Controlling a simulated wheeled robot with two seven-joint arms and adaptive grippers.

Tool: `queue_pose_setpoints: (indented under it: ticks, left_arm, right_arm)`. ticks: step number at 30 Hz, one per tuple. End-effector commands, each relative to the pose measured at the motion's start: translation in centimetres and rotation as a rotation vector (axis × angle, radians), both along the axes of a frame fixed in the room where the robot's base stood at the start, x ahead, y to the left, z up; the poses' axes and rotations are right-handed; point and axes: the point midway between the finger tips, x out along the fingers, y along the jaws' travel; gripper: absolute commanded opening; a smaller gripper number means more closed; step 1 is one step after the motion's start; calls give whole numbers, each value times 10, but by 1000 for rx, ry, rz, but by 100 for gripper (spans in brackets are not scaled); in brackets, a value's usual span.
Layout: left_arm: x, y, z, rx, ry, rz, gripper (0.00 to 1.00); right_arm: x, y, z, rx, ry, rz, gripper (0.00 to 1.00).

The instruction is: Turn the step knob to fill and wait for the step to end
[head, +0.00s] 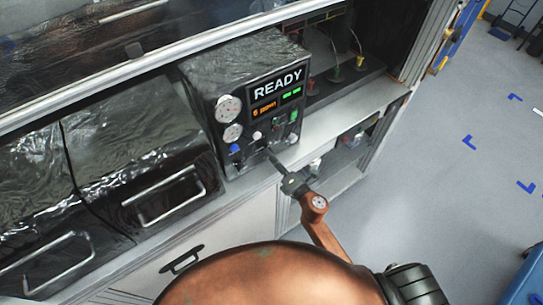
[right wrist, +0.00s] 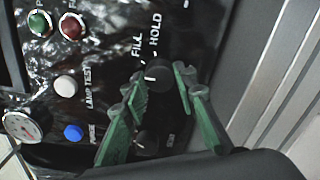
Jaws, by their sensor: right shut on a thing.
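The dark test unit (head: 207,75) stands on the counter, its display (head: 277,85) reading READY. In the right wrist view, the black step knob (right wrist: 157,74) sits on the panel beside the labels FILL and HOLD. A small white mark shows on the knob's left side; which label it points to is hard to tell. My right gripper (right wrist: 162,79) has its green fingers on either side of the knob and is shut on it. In the head view my right gripper (head: 272,157) reaches the lower panel, and the knob is too small to make out. My left gripper is out of view.
Near the knob are a white lamp test button (right wrist: 65,86), a blue button (right wrist: 73,132), and green (right wrist: 39,23) and red (right wrist: 71,26) buttons. Two gauges (head: 229,108) are on the unit's left. Black drawers (head: 160,195) stand left; open floor (head: 440,180) lies right.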

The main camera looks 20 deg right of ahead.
Motion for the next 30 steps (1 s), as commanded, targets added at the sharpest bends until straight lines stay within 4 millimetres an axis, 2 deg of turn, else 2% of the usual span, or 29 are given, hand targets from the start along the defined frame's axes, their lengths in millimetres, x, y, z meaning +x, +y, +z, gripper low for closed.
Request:
queue_pose_setpoints:
  ticks: [15, 30]
  left_arm:
    - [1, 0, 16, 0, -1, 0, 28]
    - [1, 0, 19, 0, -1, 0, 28]
  right_arm:
    - [0, -1, 0, 335, 124, -3, 2]
    - [0, -1, -1, 410, 151, -3, 2]
